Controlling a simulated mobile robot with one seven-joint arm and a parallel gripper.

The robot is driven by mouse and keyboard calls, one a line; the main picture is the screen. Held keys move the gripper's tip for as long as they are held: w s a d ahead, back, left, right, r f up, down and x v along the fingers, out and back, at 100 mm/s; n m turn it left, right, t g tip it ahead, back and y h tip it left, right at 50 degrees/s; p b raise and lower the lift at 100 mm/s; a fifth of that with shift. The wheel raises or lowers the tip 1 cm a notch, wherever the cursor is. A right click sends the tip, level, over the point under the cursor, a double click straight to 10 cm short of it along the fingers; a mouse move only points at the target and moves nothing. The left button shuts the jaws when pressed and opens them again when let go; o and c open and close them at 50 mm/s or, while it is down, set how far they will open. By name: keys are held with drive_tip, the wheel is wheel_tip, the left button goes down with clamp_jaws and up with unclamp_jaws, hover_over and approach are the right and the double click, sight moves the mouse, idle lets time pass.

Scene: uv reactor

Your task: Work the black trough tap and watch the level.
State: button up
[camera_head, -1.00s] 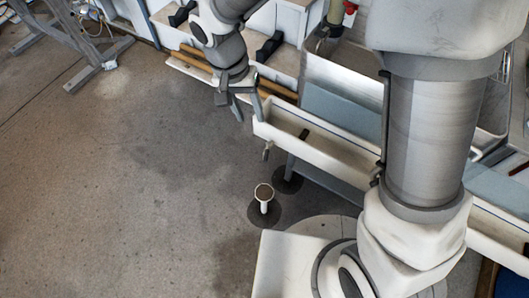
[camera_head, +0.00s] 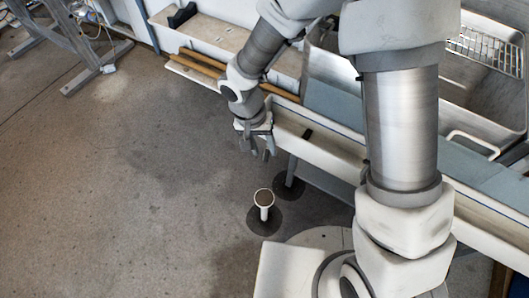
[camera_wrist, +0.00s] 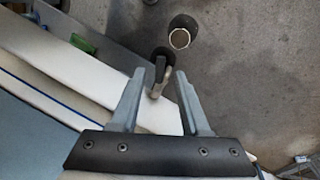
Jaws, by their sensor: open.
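The white trough (camera_head: 330,160) runs diagonally below the blue-grey surface, right of my gripper (camera_head: 258,150). In the wrist view my gripper (camera_wrist: 157,76) is open, its two fingers pointing toward the tap (camera_wrist: 159,70). The tap appears as a small dark upright handle with a grey part below it, between the fingertips. I cannot tell whether either finger touches it. The trough's white edge (camera_wrist: 75,68) also shows in the wrist view. No liquid level can be made out in the trough.
A short white standpipe (camera_head: 264,200) stands on a dark round floor patch below my gripper; it also shows in the wrist view (camera_wrist: 180,38). A steel basin (camera_head: 465,85) and a wire rack (camera_head: 488,48) are at the upper right.

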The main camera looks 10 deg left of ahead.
drive_tip(key=shift+d+f, duration=0.2)
drive_tip(key=shift+f, duration=0.65)
drive_tip(key=shift+c, duration=0.3)
clamp_jaws()
